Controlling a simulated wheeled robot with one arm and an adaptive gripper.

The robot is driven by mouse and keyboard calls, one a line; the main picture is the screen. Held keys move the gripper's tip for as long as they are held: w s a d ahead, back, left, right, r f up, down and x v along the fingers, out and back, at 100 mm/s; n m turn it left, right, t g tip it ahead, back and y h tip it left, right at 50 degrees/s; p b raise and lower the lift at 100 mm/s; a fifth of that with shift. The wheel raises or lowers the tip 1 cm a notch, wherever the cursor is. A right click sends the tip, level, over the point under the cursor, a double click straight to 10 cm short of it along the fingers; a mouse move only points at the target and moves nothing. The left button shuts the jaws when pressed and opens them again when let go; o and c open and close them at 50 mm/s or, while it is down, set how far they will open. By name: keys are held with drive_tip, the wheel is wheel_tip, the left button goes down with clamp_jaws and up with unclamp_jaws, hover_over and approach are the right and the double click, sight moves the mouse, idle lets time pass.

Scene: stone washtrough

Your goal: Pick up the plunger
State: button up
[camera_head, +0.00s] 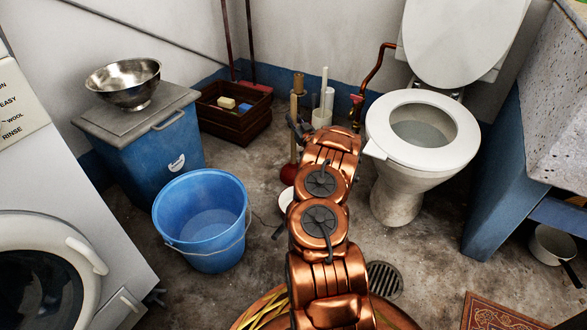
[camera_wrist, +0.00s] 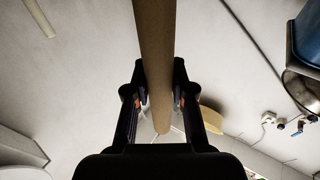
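The plunger has a long wooden handle (camera_head: 298,84) and a dark red cup (camera_head: 289,173). It stands upright near the back wall in the head view, its cup at floor level behind my arm. My gripper (camera_head: 299,128) is at the handle, above the cup. My copper arm hides part of the gripper and the cup. In the wrist view the handle (camera_wrist: 156,50) runs between the two dark fingers of my gripper (camera_wrist: 159,95). Both fingertips lie close against its sides, so the gripper appears shut on it.
A white toilet brush in its holder (camera_head: 322,115) stands just right of the plunger. The toilet (camera_head: 395,190) is further right. A blue bucket (camera_head: 203,245), a blue bin (camera_head: 160,145) with a metal bowl (camera_head: 124,88), and a brown crate (camera_head: 235,128) are left.

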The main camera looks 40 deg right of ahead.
clamp_jaws()
